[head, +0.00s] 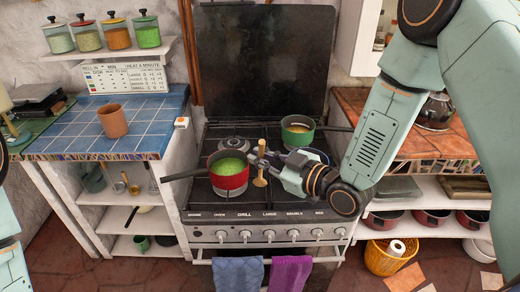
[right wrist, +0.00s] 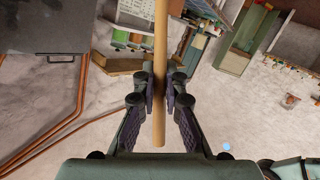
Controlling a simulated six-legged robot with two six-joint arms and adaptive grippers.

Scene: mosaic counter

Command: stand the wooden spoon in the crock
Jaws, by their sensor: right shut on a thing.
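The wooden spoon (head: 260,181) is held upright over the stove, just right of the red pot, with its wider end down. My right gripper (head: 258,161) is shut on its handle. In the right wrist view the handle (right wrist: 161,45) runs between the two fingertips (right wrist: 160,92), with a short end sticking out past them. The crock (head: 113,120), a terracotta-coloured pot, stands on the blue tiled counter at the left, well apart from the spoon. The inside of the crock is mostly hidden. My left gripper is not in view.
A red pot (head: 229,180) with green contents sits on the front left burner, its handle pointing left. A green pot (head: 298,136) stands behind. A small white box (head: 181,123) is at the counter's (head: 65,140) right edge. Jars (head: 88,38) stand on the shelf above.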

